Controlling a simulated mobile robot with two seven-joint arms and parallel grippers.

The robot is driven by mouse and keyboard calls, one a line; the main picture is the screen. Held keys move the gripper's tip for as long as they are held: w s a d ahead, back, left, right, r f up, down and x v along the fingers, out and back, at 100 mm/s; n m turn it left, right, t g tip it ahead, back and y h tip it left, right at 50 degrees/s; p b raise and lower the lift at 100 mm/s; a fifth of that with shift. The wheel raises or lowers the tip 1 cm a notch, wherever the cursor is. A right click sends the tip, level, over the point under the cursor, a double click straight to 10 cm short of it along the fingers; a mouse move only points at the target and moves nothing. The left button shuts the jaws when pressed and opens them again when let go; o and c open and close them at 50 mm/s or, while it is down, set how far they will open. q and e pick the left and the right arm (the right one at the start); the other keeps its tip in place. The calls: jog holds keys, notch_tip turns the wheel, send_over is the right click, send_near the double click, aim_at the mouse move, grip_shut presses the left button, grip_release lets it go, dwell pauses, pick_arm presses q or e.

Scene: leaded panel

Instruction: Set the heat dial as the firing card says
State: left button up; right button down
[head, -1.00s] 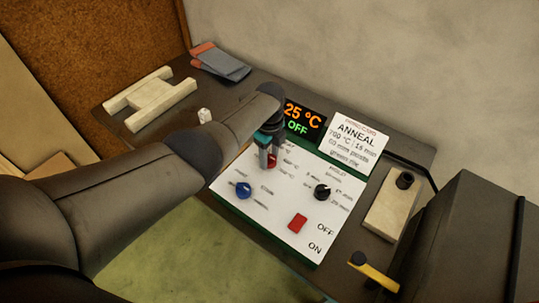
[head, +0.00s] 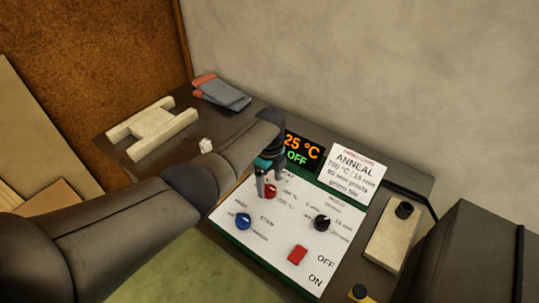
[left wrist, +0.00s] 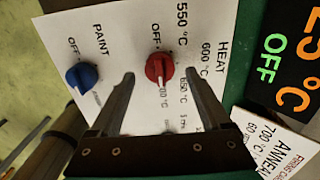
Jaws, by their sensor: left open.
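The red heat dial (head: 270,192) sits on the white control panel (head: 262,250). It also shows in the left wrist view (left wrist: 158,67), with OFF, 550, 600 and lower labels around it. I cannot tell for sure which label its pale mark points at. My left gripper (head: 266,188) is open over the dial. In the left wrist view its fingers (left wrist: 159,78) stand on either side of the dial, apart from it. The display (head: 302,148) reads 25 °C and OFF. My right gripper is out of view.
A blue paint dial (head: 243,221), a black dial (head: 322,223) and a red switch (head: 298,254) share the panel. A pale block (head: 390,237) with a black knob lies right of it. A dark box (head: 465,255) stands at the right edge. A pale wooden rack (head: 152,130) lies at back left.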

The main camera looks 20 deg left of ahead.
aim_at(270, 187)
pick_arm(q)
notch_tip(270, 187, up, 13)
jog(key=p, duration=0.2)
jog(key=shift+f, duration=0.1)
dwell(0.5)
